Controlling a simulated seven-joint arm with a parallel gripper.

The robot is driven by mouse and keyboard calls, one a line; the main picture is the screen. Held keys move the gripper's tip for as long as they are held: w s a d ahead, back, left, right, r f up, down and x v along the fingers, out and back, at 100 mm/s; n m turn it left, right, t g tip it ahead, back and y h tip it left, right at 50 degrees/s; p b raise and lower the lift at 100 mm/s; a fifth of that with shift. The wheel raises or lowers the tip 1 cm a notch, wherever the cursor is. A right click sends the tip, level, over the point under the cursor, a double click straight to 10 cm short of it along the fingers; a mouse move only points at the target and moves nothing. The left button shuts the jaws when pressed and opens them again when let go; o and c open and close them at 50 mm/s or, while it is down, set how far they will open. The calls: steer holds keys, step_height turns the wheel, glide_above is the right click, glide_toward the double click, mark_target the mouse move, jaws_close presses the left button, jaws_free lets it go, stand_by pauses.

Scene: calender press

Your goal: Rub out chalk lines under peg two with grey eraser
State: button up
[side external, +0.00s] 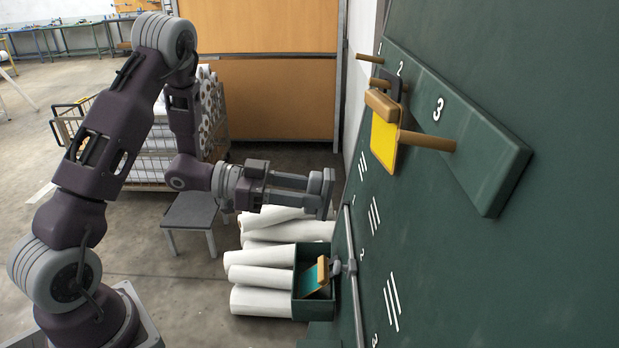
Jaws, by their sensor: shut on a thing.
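My gripper (325,193) is shut on a grey block, which seems to be the grey eraser (328,190); the fingers partly hide it. It is held upright in the air, left of the green board (460,260), and appears apart from it. Three groups of white chalk lines stand on the board: a far group (362,165), a middle group (374,216) and a near group (391,303). The numbered peg rail (490,180) runs above them. The number two (400,68) shows; its peg is largely hidden by hanging things.
A yellow piece with a wooden top (384,140) hangs by the pegs, a dark piece (396,84) behind it. A green box (314,308) below holds a teal, wood-topped piece (316,278). A rail (353,270) runs along the board. White rolls (262,278) lie beside the box.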

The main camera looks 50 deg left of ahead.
steer(key=shift+f, duration=0.3)
steer(key=shift+w+d, duration=0.2)
steer(key=shift+x, duration=2.75)
steer(key=shift+x, duration=0.9)
steer(key=shift+s+d, duration=3.25)
steer(key=shift+s, duration=0.1)
steer(key=shift+w+d, duration=0.1)
